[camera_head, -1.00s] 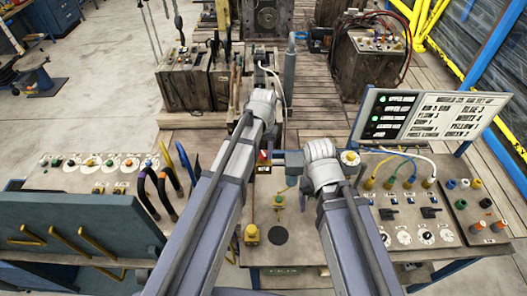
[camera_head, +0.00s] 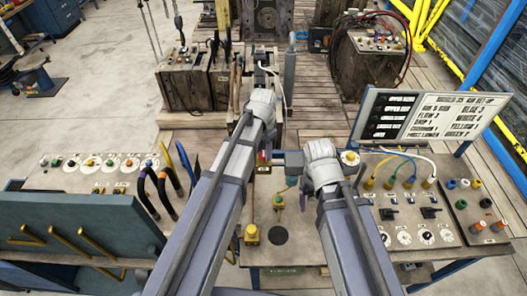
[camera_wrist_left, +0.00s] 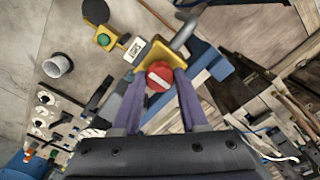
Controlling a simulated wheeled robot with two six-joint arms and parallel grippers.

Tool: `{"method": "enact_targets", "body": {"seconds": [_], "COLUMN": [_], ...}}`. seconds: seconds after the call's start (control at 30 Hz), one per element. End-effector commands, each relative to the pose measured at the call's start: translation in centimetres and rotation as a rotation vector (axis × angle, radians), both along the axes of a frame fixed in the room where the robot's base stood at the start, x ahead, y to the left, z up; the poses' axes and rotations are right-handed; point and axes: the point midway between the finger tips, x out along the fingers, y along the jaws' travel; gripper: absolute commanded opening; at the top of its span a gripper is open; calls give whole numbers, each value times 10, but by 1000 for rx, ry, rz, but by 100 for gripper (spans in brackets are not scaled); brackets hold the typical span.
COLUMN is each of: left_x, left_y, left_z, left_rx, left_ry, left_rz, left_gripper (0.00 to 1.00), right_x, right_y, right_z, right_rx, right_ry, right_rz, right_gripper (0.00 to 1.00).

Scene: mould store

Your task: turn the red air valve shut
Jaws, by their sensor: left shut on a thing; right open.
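The red air valve (camera_wrist_left: 159,77) shows in the left wrist view as a red round face with a white bar, at a yellow fitting (camera_wrist_left: 153,52). The two purple fingers of my left gripper (camera_wrist_left: 160,92) are shut on it, one on each side. In the head view only a small red and yellow part of the valve (camera_head: 263,157) shows beside my left arm, and the left fingertips are hidden. My right gripper (camera_head: 318,172) is open beside it to the right; its fingertips are mostly hidden by its own wrist.
A sign board (camera_head: 432,116) stands at the right behind coloured hoses. Yellow fittings (camera_head: 251,234) with a green button sit on the bench near the valve. Black curved handles (camera_head: 150,190) rise at the left. A blue panel (camera_head: 75,232) with yellow bars fills the lower left.

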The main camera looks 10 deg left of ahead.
Motion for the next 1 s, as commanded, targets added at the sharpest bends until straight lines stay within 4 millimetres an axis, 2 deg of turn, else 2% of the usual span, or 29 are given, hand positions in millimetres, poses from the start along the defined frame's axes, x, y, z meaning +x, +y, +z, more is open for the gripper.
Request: {"method": "enact_targets", "body": {"seconds": [0.27, 0.3, 0.57, 1.0], "left_x": [0, 0, 0, 0], "left_y": [0, 0, 0, 0], "left_z": [0, 0, 0, 7], "left_rx": [0, 0, 0, 0], "left_ry": [0, 0, 0, 0], "left_rz": [-2, -2, -1, 0], "left_gripper": [0, 44, 73, 73], "right_x": [0, 0, 0, 0], "right_y": [0, 0, 0, 0], "right_z": [0, 0, 0, 7], "right_rx": [0, 0, 0, 0], "right_ry": [0, 0, 0, 0], "right_rz": [0, 0, 0, 0], "right_gripper": [75, 75, 75, 75]}}
